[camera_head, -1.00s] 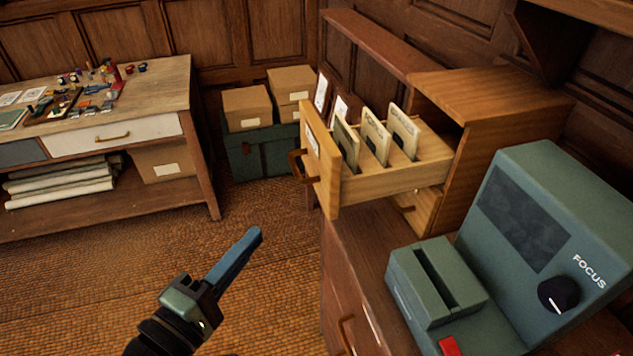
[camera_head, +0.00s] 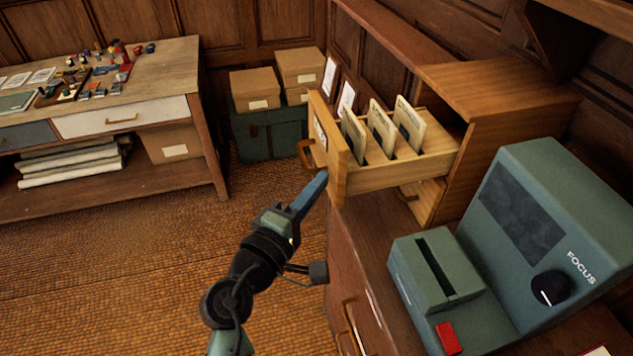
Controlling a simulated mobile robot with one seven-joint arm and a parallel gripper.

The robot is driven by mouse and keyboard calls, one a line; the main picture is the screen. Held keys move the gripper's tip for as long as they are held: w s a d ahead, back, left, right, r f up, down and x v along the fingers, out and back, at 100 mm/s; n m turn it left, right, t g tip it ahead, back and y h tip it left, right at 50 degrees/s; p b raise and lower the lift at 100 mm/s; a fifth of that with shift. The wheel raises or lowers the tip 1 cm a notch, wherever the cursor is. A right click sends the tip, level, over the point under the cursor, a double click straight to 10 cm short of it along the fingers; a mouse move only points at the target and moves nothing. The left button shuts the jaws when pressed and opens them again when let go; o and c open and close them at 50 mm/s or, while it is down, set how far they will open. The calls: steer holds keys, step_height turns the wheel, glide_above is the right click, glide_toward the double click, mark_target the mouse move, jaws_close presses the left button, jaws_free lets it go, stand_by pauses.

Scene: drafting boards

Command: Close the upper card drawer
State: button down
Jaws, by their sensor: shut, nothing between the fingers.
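The upper card drawer (camera_head: 395,178) is pulled out of a wooden card cabinet (camera_head: 510,110) and holds several upright cards (camera_head: 382,129). Its front panel faces left and has a curved handle (camera_head: 305,153). A lower drawer (camera_head: 426,202) shows partly beneath it and looks much less pulled out. My gripper (camera_head: 320,178) is shut and empty, its blue fingers pointing up and right. In the picture its tips lie just below the handle, near the drawer front's lower left edge. I cannot tell whether they touch it.
A green machine marked FOCUS (camera_head: 545,215) and its slotted block (camera_head: 437,270) stand on the wooden counter in front of the cabinet. A cluttered desk (camera_head: 165,85) is at left. Boxes on a green chest (camera_head: 268,133) stand behind. The woven floor (camera_head: 130,250) is clear.

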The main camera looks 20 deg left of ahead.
mark_target(439, 158)
steer(key=shift+d, duration=0.15)
steer(key=w+d+p, duration=0.1)
steer(key=w+d, duration=0.3)
steer(key=d, duration=0.2)
steer(key=w+d+p, duration=0.1)
steer(key=w+d, duration=0.3)
steer(key=d, duration=0.2)
steer(key=w+d+p, duration=0.1)
steer(key=w+d, duration=0.3)
steer(key=d, duration=0.1)
steer(key=shift+d+p, duration=0.4)
steer(key=shift+w+d+r, duration=0.1)
steer(key=shift+r, duration=0.05)
steer(key=shift+d+r, duration=0.1)
steer(key=shift+d, duration=0.05)
